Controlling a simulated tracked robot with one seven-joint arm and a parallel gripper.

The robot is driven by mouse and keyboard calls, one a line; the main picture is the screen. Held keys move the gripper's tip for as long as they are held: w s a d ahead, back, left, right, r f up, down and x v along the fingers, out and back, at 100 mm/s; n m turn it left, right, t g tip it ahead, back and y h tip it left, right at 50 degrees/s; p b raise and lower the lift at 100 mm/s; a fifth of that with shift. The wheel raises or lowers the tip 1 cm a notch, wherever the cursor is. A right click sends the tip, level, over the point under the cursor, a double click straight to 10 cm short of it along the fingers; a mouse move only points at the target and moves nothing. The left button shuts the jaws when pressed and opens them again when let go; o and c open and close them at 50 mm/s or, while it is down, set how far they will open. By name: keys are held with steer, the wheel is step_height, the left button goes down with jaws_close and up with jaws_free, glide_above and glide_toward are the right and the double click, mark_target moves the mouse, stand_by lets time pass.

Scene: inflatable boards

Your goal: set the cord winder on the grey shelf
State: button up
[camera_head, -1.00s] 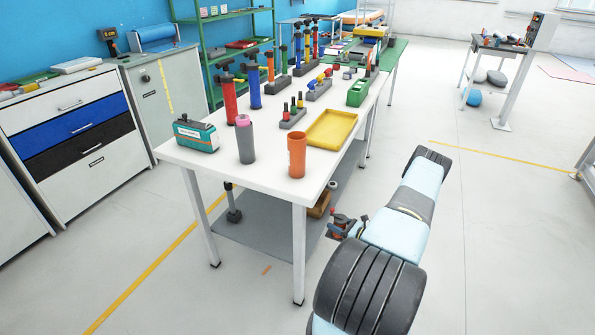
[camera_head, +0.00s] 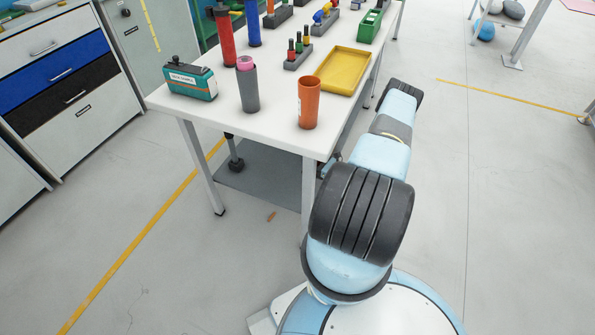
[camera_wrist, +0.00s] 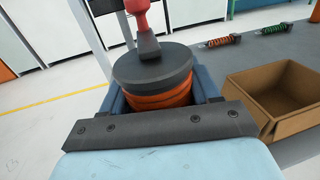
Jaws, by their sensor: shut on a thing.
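The cord winder (camera_wrist: 152,66) has a dark round disc, orange cord wound beneath it and a red handle with a dark foot on top. My gripper (camera_wrist: 160,92) is shut on it in the wrist view, a blue finger on each side. The grey shelf (camera_head: 262,172) is the low board under the white table in the head view. It also shows in the wrist view (camera_wrist: 262,48), beyond and to the right of the winder, which appears apart from its bare surface.
An open cardboard box (camera_wrist: 275,98) stands on the shelf right of my gripper. Orange and green springs (camera_wrist: 222,41) lie farther back. The white table (camera_head: 225,118) is overhead, with legs (camera_head: 308,190) at its corners. A dark upright object (camera_head: 234,155) stands at the shelf's far left.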

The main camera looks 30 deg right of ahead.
steer(key=w+a+f, duration=0.1)
steer(key=a+f, duration=0.3)
steer(key=f, duration=0.1)
steer(key=w+a+f, duration=0.1)
steer(key=f, duration=0.2)
steer(key=shift+w+a, duration=0.35)
steer(key=shift+a, duration=0.05)
steer(key=shift+f, duration=0.8)
steer(key=o, duration=1.3)
steer(key=shift+f, duration=0.1)
steer(key=shift+o, duration=0.2)
steer(key=v, duration=1.2)
